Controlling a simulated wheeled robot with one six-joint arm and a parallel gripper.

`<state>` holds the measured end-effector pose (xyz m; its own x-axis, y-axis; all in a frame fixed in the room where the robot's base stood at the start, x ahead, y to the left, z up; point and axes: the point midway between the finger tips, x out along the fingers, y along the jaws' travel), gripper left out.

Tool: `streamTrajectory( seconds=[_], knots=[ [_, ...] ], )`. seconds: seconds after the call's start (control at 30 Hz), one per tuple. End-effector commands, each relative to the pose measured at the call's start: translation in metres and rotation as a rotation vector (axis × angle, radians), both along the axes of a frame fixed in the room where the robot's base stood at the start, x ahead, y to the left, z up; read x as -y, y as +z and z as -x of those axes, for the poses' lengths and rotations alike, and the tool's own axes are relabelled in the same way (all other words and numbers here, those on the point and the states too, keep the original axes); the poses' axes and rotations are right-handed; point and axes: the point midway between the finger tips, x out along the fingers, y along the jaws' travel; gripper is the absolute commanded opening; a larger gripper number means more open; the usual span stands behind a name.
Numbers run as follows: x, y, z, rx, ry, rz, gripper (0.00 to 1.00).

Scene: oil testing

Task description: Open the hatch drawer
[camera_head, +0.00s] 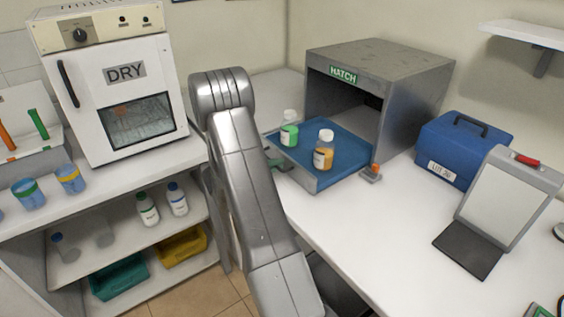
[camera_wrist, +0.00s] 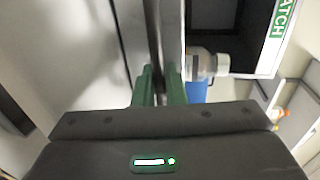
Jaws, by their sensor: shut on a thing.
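The grey metal hatch box (camera_head: 418,85) with a green HATCH sign stands on the white counter. Its drawer (camera_head: 315,182), with a blue inside, sticks well out of the opening. A green-labelled bottle (camera_head: 289,133) and an orange-labelled bottle (camera_head: 323,155) stand upright in the drawer. My gripper (camera_wrist: 162,88) has its green fingers shut on the drawer's front handle. In the head view, a green fingertip shows at the drawer's front left, and my arm hides most of the gripper. The handle itself is largely hidden there.
A blue case (camera_head: 462,150) stands right of the hatch, with a clipboard-like stand (camera_head: 497,200) nearby. A small orange-topped item (camera_head: 372,172) sits close to the drawer's right side. The white DRY oven (camera_head: 110,90) is at left. The counter in front is clear.

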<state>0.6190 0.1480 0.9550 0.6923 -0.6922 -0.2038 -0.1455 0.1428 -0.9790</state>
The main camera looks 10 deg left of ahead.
Motion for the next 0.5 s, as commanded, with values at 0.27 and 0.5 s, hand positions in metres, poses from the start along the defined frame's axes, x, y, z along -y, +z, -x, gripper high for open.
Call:
streamTrajectory(
  seconds=[0.27, 0.5],
  knots=[
    [-0.0009, -0.0009, 0.0015, -0.002, -0.001, 0.000, 0.00],
    [-0.0009, -0.0007, 0.0012, -0.002, -0.001, 0.000, 0.25]
  ],
)
